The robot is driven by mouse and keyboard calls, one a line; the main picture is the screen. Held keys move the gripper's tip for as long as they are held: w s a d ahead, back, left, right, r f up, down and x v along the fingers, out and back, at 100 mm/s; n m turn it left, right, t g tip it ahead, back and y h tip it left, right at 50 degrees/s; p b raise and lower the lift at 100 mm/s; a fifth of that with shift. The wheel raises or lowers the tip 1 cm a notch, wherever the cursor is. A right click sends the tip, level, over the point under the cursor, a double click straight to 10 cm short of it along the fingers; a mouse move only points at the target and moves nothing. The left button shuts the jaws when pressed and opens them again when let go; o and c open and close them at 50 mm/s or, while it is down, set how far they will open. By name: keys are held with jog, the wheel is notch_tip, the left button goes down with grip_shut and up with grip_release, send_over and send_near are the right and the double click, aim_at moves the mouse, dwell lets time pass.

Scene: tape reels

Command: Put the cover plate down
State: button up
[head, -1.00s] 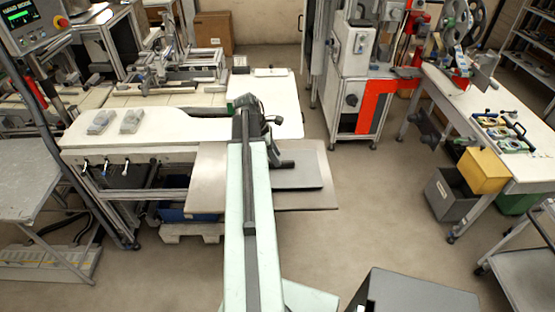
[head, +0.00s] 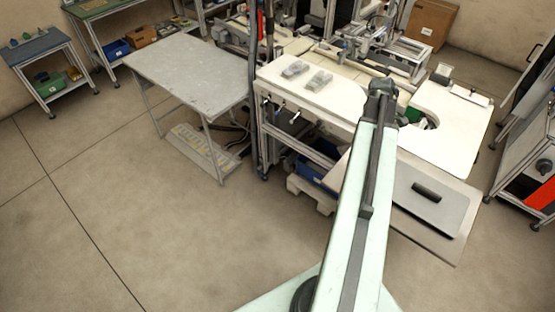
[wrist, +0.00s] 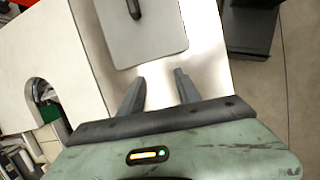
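The cover plate (head: 440,207) is a grey rounded plate with a dark handle (head: 426,192) on top. It lies flat on a pale metal panel (head: 445,246) beside the white worktop. In the wrist view the plate (wrist: 150,42) is at the top, with its handle (wrist: 134,8) cut by the frame edge. My gripper (wrist: 159,88) is open, with nothing between its two fingers. Its tips are apart from the handle and point towards the plate's near edge. In the head view my arm's end is over the white worktop, and the fingers cannot be made out.
The white worktop (head: 455,130) has a curved cutout and carries two small grey parts (head: 318,80). A grey table (head: 190,75) stands to the left. A machine with a red panel (head: 541,190) is at the right. The floor at the lower left is clear.

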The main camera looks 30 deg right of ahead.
jog(key=w+a+m+t, duration=0.1)
jog(key=w+a, duration=0.6)
jog(key=a, duration=0.2)
jog(key=w+a+t, duration=0.1)
jog(key=w+a, duration=0.5)
jog(key=a, duration=0.3)
jog(key=w+a+m+y, duration=0.1)
jog(key=w+a, duration=0.1)
jog(key=a, duration=1.3)
jog(key=w+a+f+m+t+y, duration=0.1)
jog(key=w+a, duration=0.2)
jog(key=a, duration=1.3)
jog(key=shift+w+a, duration=0.2)
jog(key=shift+w, duration=0.15)
